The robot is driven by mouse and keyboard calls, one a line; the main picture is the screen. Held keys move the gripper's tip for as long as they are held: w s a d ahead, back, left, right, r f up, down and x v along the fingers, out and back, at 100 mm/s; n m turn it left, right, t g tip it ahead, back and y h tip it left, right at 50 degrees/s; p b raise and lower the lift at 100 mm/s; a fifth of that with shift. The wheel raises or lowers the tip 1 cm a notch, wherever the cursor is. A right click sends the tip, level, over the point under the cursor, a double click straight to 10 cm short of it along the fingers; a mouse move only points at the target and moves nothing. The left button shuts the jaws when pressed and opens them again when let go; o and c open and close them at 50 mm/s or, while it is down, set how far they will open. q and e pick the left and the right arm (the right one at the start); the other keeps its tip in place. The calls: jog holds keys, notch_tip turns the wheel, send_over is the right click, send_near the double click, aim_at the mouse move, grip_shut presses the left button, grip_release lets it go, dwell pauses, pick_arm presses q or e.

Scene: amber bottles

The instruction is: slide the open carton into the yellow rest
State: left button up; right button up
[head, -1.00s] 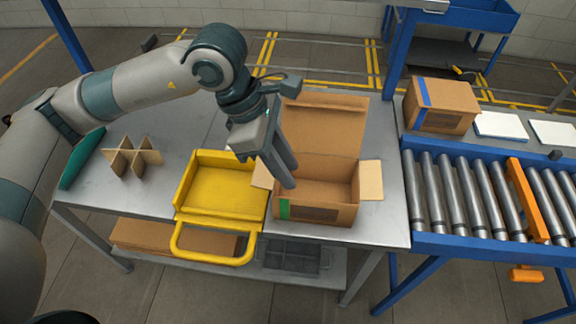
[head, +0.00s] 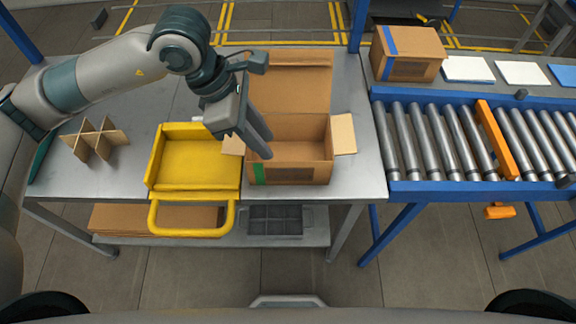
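The open carton (head: 290,174) is a brown box on the grey table with its flaps spread. Its tall back flap stands up, and a green strip marks its front left corner. The yellow rest (head: 195,203) is a shallow tray with a front handle loop, just left of the carton. The carton stands beside it, not in it. My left gripper (head: 268,147) reaches down over the carton's left side. Its two fingers look apart, with tips over the carton's opening; I see nothing between them. The arm hides part of the rest's back right corner. My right gripper is not in view.
A cardboard divider (head: 95,139) stands on the table, left of the rest. A roller conveyor (head: 440,140) adjoins the table on the right. A closed, blue-taped carton (head: 407,54) and white pads (head: 467,69) sit behind it. The lower shelf holds flat cardboard and a grey crate (head: 275,220).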

pick_arm(q)
jog(key=p, duration=0.4)
send_over(299, 184)
jog(key=a, duration=0.3)
jog(key=f, duration=1.2)
jog(key=shift+w+d, duration=0.1)
jog(key=shift+d, duration=0.15)
jog(key=shift+x, duration=0.95)
jog(key=shift+c, duration=0.6)
grip_shut()
